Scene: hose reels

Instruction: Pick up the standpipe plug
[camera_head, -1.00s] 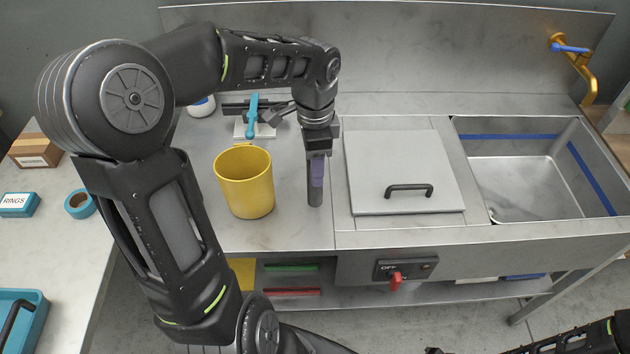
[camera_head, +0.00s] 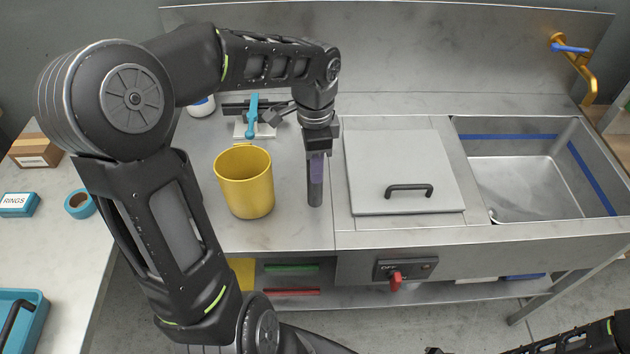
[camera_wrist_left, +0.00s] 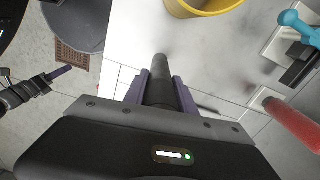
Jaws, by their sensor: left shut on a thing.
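The standpipe plug, a dark grey tube (camera_head: 315,192), is upright at the worktop right of the yellow mug. My left gripper (camera_head: 317,168) has its purple fingers shut on its upper part. In the left wrist view the tube (camera_wrist_left: 161,70) sits between both purple fingers of the left gripper (camera_wrist_left: 160,90). I cannot tell whether its lower end touches the worktop. My right gripper (camera_wrist_left: 62,71) shows small at the left of the wrist view, over the floor; its jaw opening is unclear.
The yellow mug (camera_head: 245,183) stands close left of the plug. A grey lid with a black handle (camera_head: 408,188) lies to the right, then the sink (camera_head: 515,185). A blue-handled fitting (camera_head: 252,118) is behind. A red cylinder (camera_wrist_left: 292,124) shows in the wrist view.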

